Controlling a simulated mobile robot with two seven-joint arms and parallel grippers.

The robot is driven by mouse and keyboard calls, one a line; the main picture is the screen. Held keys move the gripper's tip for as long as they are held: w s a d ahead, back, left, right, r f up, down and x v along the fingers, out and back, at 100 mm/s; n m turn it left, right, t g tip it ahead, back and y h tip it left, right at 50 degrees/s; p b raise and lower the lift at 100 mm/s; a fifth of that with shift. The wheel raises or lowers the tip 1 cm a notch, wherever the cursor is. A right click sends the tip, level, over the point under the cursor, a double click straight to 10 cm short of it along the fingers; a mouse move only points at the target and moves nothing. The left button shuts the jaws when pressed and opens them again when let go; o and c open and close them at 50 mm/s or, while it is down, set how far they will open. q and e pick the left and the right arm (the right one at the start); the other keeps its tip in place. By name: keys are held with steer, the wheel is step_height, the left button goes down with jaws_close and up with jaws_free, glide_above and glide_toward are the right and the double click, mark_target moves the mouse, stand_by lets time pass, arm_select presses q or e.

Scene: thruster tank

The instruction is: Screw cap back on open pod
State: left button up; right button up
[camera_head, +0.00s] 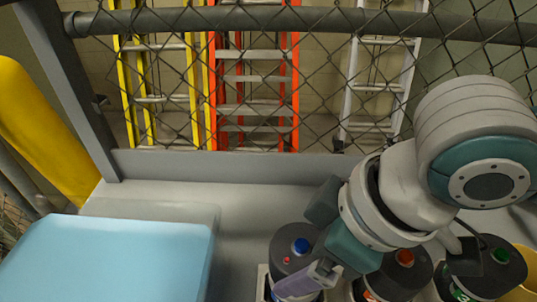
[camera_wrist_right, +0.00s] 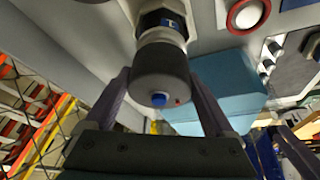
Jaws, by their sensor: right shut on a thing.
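My right gripper (camera_head: 308,272) reaches down at the front right in the head view. No uncapped pod can be made out.
A light blue box (camera_head: 105,255) stands at the front left. The grey surface (camera_head: 245,210) between it and the pods is clear. A wire mesh fence (camera_head: 265,85) rises behind, with yellow, orange (camera_head: 253,85) and grey ladders beyond it. A yellow rounded part (camera_head: 40,130) is far left.

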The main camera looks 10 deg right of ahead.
steer(key=shift+f, duration=0.15)
stand_by(0.3)
steer(key=shift+f+b, duration=0.3)
steer(key=shift+f, duration=0.6)
stand_by(0.4)
steer(key=o, duration=1.2)
steer(key=shift+r, duration=0.1)
steer(key=p+v, duration=0.1)
steer(key=v, duration=0.8)
steer(key=shift+s+d+r, duration=0.1)
steer(key=shift+d+r, duration=0.05)
steer(key=shift+r, duration=0.2)
